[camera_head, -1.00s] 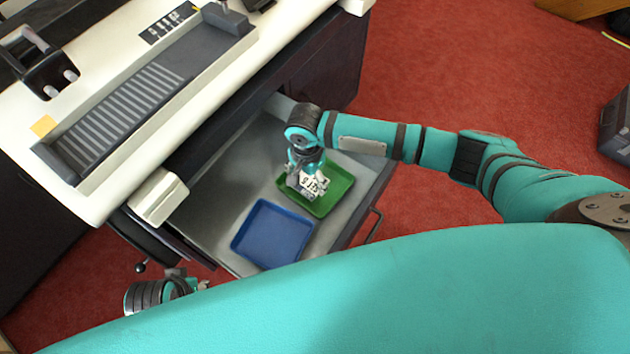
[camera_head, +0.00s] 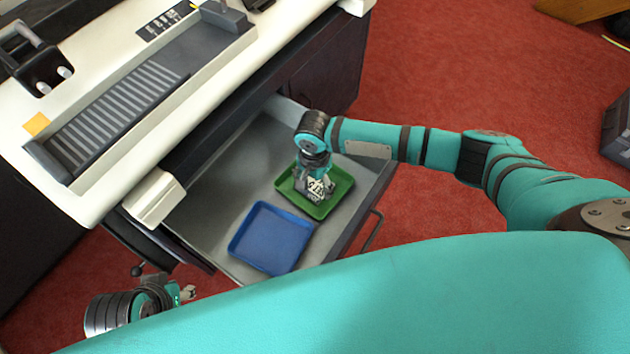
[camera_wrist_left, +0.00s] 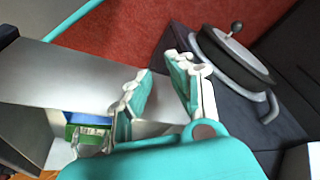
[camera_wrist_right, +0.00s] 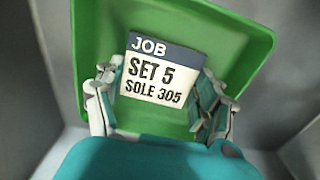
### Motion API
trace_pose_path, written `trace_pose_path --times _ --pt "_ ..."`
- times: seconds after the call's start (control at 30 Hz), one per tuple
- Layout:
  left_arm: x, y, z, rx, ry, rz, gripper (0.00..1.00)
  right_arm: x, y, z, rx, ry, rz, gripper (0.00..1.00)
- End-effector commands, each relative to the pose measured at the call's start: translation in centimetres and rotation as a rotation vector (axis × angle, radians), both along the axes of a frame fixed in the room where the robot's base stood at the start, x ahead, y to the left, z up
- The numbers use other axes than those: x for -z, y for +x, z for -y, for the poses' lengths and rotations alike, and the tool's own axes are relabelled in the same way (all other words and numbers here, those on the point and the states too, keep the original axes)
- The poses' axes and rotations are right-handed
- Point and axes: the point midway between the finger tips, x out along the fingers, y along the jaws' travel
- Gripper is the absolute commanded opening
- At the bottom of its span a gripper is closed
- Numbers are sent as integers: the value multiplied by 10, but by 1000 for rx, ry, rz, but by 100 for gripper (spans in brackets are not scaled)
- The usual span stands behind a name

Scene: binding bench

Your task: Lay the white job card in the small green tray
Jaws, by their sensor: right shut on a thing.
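The white job card (camera_wrist_right: 158,75) has a dark band reading JOB, with SET 5 and SOLE 305 below it. My right gripper (camera_wrist_right: 160,100) is shut on the card, a finger at each side edge. The card is over the small green tray (camera_wrist_right: 90,35); I cannot tell whether it touches the floor of the tray. In the head view the green tray (camera_head: 341,188) lies in the open drawer, with my right gripper (camera_head: 315,187) inside its outline. My left gripper (camera_wrist_left: 160,92) is open and empty, outside the drawer; it is also at the lower left of the head view (camera_head: 188,292).
A blue tray (camera_head: 270,238) lies beside the green one in the grey drawer (camera_head: 215,205). The bench top (camera_head: 60,160) with a ridged dark fixture (camera_head: 120,105) is above the drawer. A round handwheel (camera_wrist_left: 235,55) stands near my left gripper.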

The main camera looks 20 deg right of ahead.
Motion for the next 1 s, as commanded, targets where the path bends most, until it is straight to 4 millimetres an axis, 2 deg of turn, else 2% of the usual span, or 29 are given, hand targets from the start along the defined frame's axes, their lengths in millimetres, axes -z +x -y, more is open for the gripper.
trace_pose_path --times 0.17,0.37,0.4,0.53,0.83,0.97,1.0 --pt "5 1 0 0 0 -3 20 9 -4 1 0 -5 -8 59" --pt "11 2 0 1 2 -9 20 16 -7 3 0 -10 -15 48" --pt "12 2 0 1 1 -8 20 17 -7 3 0 -11 -15 78" --pt "12 2 0 1 0 -6 20 17 -7 4 1 -12 -16 95" --pt "11 3 1 1 0 -6 20 13 -6 4 0 -11 -15 95" --pt "-5 1 1 0 -5 8 20 -1 -4 3 -1 -8 -11 95" --pt "3 3 2 1 -3 -1 20 -7 -5 2 -1 -7 -11 95"
